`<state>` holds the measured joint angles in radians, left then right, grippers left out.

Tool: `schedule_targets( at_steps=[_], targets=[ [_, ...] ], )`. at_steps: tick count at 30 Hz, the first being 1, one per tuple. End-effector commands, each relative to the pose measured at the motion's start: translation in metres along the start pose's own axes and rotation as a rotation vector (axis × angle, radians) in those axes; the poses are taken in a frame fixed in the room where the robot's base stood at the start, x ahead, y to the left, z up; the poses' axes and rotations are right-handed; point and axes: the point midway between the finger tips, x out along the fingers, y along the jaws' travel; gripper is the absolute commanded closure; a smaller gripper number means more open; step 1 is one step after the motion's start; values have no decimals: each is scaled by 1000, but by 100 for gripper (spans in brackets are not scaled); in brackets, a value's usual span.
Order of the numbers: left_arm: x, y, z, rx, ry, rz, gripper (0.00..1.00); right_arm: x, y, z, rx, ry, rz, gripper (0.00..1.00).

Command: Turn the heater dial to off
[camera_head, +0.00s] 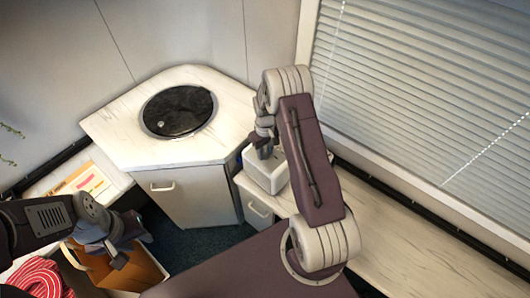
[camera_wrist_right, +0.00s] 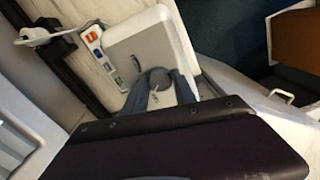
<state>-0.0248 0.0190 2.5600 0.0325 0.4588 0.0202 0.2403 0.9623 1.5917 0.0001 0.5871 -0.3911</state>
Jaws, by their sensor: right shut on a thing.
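The heater looks to be the small white box (camera_head: 267,173) on the narrow counter under the window. In the right wrist view its pale top (camera_wrist_right: 136,45) shows, with a round grey dial (camera_wrist_right: 158,77) near one edge. My right gripper (camera_head: 264,152) reaches down onto the box from above. In the right wrist view its two fingers (camera_wrist_right: 160,90) are shut on the dial, one on each side. The dial's marking is too small to read. My left gripper (camera_head: 133,252) hangs at the lower left, away from the heater, with its fingers apart and empty.
A corner cabinet (camera_head: 165,150) with a round black top plate (camera_head: 179,111) stands left of the heater. A power strip (camera_wrist_right: 100,55) lies beside the box. Blinds (camera_head: 430,90) cover the window at right. An orange-brown box (camera_head: 140,272) is below my left gripper.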

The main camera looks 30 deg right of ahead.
Motion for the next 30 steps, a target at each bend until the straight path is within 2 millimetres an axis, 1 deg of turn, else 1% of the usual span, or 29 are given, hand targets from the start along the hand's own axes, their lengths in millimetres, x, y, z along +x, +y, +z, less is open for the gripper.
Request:
schedule_targets(
  at_steps=[6,13,21,30],
  targets=[
    [3,0,0,0,0,0,64,-1,0,-1,-160,2,1,100],
    [5,0,0,0,0,0,64,-1,0,-1,-279,1,1,100],
    [6,0,1,0,0,0,64,-1,0,0,-344,0,0,100],
    [6,0,1,0,0,0,64,-1,0,0,-354,0,0,100]
  ],
)
